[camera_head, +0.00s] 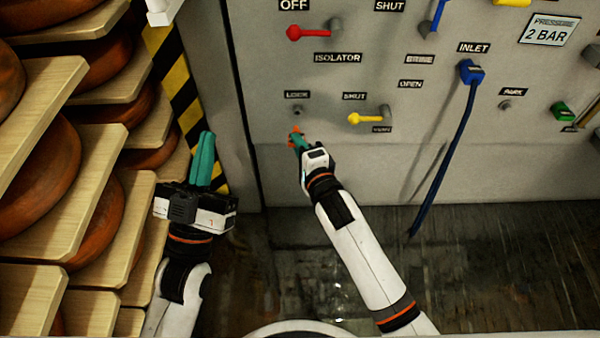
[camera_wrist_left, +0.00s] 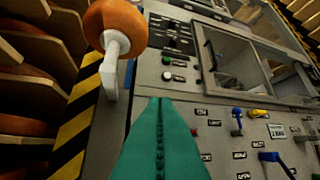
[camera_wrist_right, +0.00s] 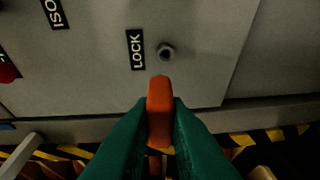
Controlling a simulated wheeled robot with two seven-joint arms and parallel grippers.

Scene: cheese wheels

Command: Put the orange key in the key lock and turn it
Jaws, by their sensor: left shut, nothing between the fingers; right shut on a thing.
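The orange key (camera_wrist_right: 160,105) is held between the green fingers of my right gripper (camera_wrist_right: 160,135), which is shut on it. In the head view the key (camera_head: 296,133) shows just beyond the fingertips of my right gripper (camera_head: 298,143). The key lock (camera_wrist_right: 166,51) is a small round metal socket beside the LOCK label on the grey panel. In the head view the lock (camera_head: 297,109) is a little above the key. The key and lock look apart. My left gripper (camera_head: 206,138) is shut and empty, left of the panel; its fingers (camera_wrist_left: 160,105) also show in the left wrist view.
A yellow lever (camera_head: 366,118) sits right of the lock and a red lever (camera_head: 305,32) above it. Cheese shelves (camera_head: 75,190) stand close on the left. The floor in front is clear.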

